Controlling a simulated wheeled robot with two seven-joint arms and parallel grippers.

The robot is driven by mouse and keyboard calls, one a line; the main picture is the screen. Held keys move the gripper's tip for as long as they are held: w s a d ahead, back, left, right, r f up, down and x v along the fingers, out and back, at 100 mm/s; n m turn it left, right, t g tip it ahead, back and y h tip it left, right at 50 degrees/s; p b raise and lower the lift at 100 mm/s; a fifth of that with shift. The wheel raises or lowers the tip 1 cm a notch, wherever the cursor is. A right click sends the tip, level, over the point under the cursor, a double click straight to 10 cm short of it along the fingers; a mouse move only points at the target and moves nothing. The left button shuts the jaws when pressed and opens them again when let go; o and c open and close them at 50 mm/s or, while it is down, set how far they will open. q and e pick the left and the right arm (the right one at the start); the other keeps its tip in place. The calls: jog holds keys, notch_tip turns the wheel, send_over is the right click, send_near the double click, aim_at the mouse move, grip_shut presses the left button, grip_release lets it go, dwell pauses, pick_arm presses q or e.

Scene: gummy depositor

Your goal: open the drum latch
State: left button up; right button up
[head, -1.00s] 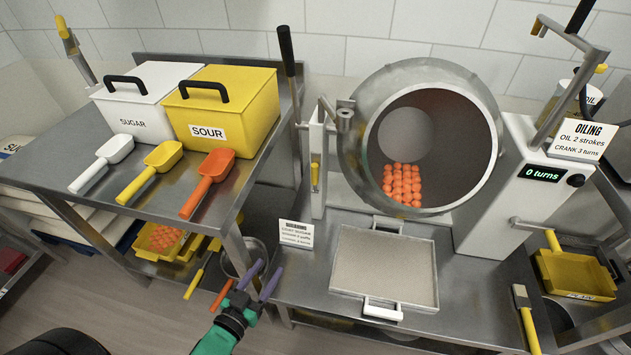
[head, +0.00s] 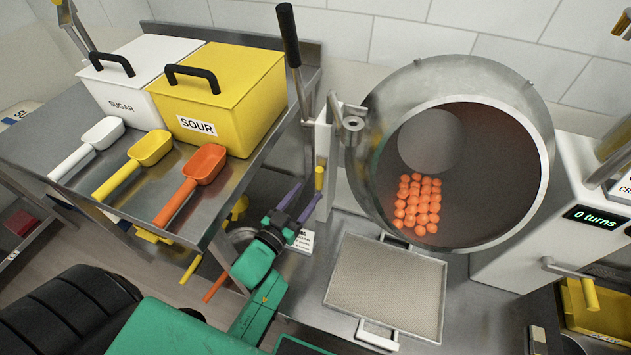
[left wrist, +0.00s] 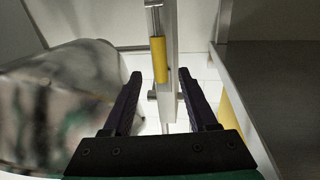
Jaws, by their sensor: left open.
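The drum (head: 455,150) is a steel bowl with its mouth facing me and orange gummies (head: 418,205) inside. A small latch with a yellow grip (head: 319,178) hangs on the white post at the drum's left side. The yellow grip also shows in the left wrist view (left wrist: 158,60), upright, roughly centred between and beyond the fingers. My left gripper (head: 307,197) is open, with purple fingers pointing up at the post just below the grip. In the left wrist view the fingers (left wrist: 159,78) are apart, with nothing clearly held. My right gripper is not in view.
A black-handled lever (head: 288,35) rises left of the post. The steel table (head: 120,195) with bins and scoops stands to the left. A sugar-coloured tray (head: 385,285) lies below the drum. A crank box (head: 570,200) reading "0 turns" stands right.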

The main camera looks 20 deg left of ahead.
aim_at(317, 181)
pick_arm(q)
jog(key=w, duration=0.2)
jog(key=w+d, duration=0.1)
jog(key=w, duration=0.1)
jog(key=shift+w, duration=0.45)
grip_shut()
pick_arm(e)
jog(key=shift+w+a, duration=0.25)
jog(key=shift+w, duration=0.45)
pick_arm(q)
jog(key=shift+f, duration=0.1)
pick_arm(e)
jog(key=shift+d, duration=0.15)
